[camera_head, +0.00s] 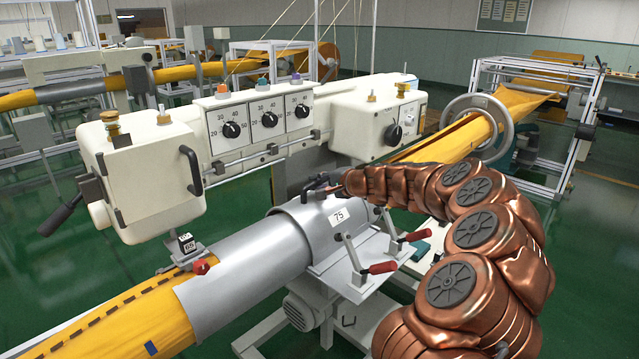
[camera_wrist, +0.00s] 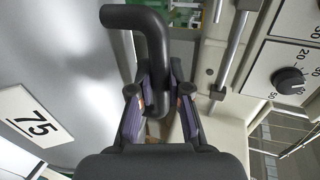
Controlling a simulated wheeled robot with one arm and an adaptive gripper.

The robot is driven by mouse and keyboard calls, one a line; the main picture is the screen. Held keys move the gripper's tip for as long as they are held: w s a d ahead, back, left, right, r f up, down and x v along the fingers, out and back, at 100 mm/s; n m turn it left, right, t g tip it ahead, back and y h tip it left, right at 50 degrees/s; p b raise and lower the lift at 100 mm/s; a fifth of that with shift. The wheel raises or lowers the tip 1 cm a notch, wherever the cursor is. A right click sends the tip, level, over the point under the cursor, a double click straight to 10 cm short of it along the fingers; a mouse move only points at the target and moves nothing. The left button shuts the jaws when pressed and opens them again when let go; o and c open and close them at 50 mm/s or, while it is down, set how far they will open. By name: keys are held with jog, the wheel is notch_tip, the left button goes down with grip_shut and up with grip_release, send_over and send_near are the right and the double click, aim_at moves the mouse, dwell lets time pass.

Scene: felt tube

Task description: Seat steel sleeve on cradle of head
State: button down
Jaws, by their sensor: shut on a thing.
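The steel sleeve (camera_head: 318,222), marked 75, is a grey cylinder at the middle of the head view. It lies in line with the yellow felt tube, over the cradle (camera_head: 350,276), a grey plate with two red-handled toggle clamps. I cannot tell whether sleeve and cradle touch. My gripper (camera_head: 336,188) is at the sleeve's top. In the wrist view my gripper (camera_wrist: 158,95) is shut on the sleeve's bent black handle (camera_wrist: 140,20); the sleeve's side with its label (camera_wrist: 38,124) is at left. The cream head (camera_head: 262,125) with three dials stands behind. The sleeve's underside is hidden.
Red clamp handles (camera_head: 383,267) stick out at right. The head's front rail (camera_wrist: 232,50) is close beside my gripper. Green floor is open at far right.

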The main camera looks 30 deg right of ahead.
jog(key=shift+r, duration=0.1)
jog(key=c, duration=1)
grip_release()
jog(key=shift+c, duration=0.2)
jog(key=shift+s, duration=0.1)
jog(key=v, duration=1.1)
jog(key=shift+s, duration=0.35)
jog(key=shift+r, duration=0.15)
